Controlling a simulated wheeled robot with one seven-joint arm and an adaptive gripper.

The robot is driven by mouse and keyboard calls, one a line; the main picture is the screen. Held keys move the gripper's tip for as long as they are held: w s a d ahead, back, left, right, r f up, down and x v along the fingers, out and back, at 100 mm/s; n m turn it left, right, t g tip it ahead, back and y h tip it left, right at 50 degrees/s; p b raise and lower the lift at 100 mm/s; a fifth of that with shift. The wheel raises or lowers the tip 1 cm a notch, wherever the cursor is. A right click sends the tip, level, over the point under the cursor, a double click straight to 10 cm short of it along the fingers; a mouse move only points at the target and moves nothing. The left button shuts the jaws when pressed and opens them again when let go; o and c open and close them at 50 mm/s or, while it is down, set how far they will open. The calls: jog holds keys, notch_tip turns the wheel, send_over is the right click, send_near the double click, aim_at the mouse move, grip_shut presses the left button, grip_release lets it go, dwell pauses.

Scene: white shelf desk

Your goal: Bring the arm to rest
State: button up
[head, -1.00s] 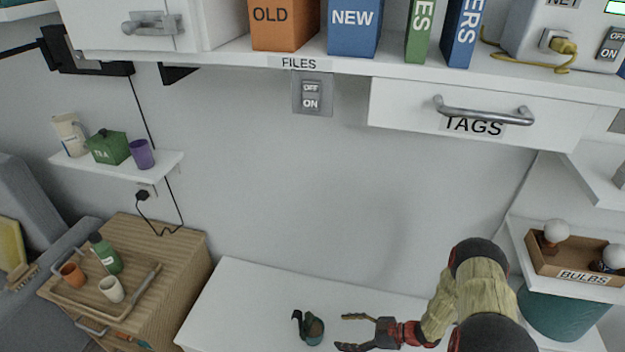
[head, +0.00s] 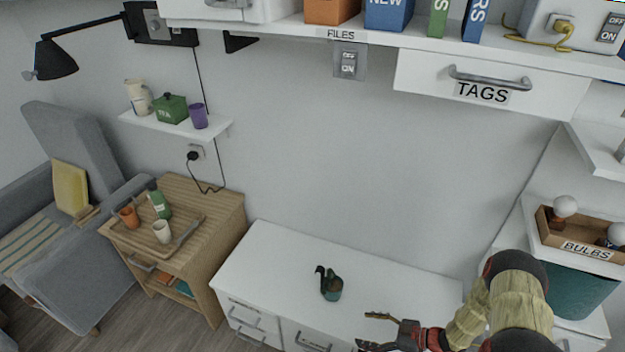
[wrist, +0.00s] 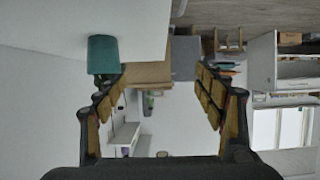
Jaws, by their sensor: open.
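My gripper (head: 378,331) is low at the right of the head view, over the front part of the white desk top (head: 285,257). Its fingers point left and are spread apart. In the wrist view, my gripper (wrist: 163,105) is open, with nothing between its fingers. A small dark green pot with a curved spout or handle (head: 330,286) stands on the desk, left of the gripper and apart from it. In the wrist view, a teal pot-like thing (wrist: 103,55) shows beyond the left finger.
A wooden cabinet (head: 219,219) with a tray of cups and a green bottle stands left of the desk. Above are a shelf and the TAGS drawer (head: 430,75). A BULBS box (head: 545,228) is at the right, near my arm. The desk's left half is clear.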

jog(key=w+d+r+m+t+h, duration=0.1)
jog(key=w+d+r+t+h, duration=0.1)
jog(key=w+d+r+h, duration=0.45)
jog(key=w+d+r+m+t+h, duration=0.1)
jog(key=w+d+r, duration=0.3)
jog(key=w+r, duration=0.55)
jog(key=w+d+r+m+t+h+p, duration=0.1)
jog(key=d+r+m+h, duration=0.15)
jog(key=r, duration=0.65)
jog(key=d+r+m+h, duration=0.1)
jog(key=r+h, duration=0.2)
jog(key=r, duration=0.6)
jog(key=s+a+r+m+g+h+p, duration=0.15)
jog(key=s+r+m, duration=0.35)
jog(key=s+r, duration=1.05)
jog(key=s+a+r+m, duration=0.1)
jog(key=s+a, duration=0.3)
jog(key=s, duration=0.3)
jog(key=s+a+r+m+g+y, duration=0.1)
jog(key=s+a+r, duration=0.1)
jog(key=s+a, duration=0.2)
jog(key=s+a+r+m+g+y, duration=0.1)
jog(key=s+a, duration=0.3)
jog(key=s, duration=0.5)
jog(key=shift+s+r, duration=0.35)
jog(key=shift+s, duration=0.05)
